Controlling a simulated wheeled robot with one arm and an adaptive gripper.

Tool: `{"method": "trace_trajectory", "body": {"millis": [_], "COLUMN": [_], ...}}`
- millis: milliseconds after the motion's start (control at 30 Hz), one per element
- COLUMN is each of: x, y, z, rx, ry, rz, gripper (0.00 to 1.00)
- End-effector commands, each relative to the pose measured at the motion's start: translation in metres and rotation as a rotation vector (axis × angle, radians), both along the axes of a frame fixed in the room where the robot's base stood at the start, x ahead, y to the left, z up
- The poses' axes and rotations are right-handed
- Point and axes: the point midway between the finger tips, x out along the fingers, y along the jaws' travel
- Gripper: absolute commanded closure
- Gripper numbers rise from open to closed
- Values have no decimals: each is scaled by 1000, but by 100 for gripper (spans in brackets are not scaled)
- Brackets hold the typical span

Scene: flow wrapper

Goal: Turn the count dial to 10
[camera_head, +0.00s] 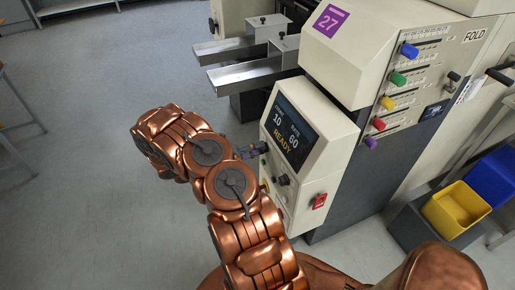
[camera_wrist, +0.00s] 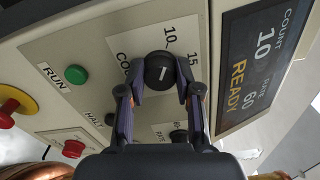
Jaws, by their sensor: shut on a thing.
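The count dial (camera_wrist: 159,72) is a round black knob with a short white mark, on the cream control panel. My gripper (camera_wrist: 160,88) is shut on it, with one finger on each side. In the wrist view the numbers 10 and 15 are printed around the dial, and the COUNT label is partly hidden. The display (camera_wrist: 258,65) reads COUNT 10, RATE 60 and READY; it also shows in the head view (camera_head: 290,129). In the head view my gripper (camera_head: 253,150) is at the panel's left side, and the dial is hidden there.
Close by on the panel are a green RUN button (camera_wrist: 77,74), a red button (camera_wrist: 73,148), a red emergency knob (camera_wrist: 10,108), a HALT control (camera_wrist: 110,119) and the rate dial (camera_wrist: 179,136). In the head view, floor (camera_head: 95,115) is clear at left.

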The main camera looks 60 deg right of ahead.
Motion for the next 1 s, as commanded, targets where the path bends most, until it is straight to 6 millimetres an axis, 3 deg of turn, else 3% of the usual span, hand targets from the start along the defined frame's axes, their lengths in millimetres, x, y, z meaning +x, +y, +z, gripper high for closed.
{"method": "trace_trajectory", "body": {"millis": [400, 433, 600, 667, 1000], "x": [0, 0, 0, 0, 1], "y": [0, 0, 0, 0, 2], "z": [0, 0, 0, 0, 0], "rx": [4, 4, 4, 4, 3], "ry": [7, 7, 6, 6, 5], "rz": [0, 0, 1, 1, 2], "gripper": [100, 64, 47, 41, 41]}}
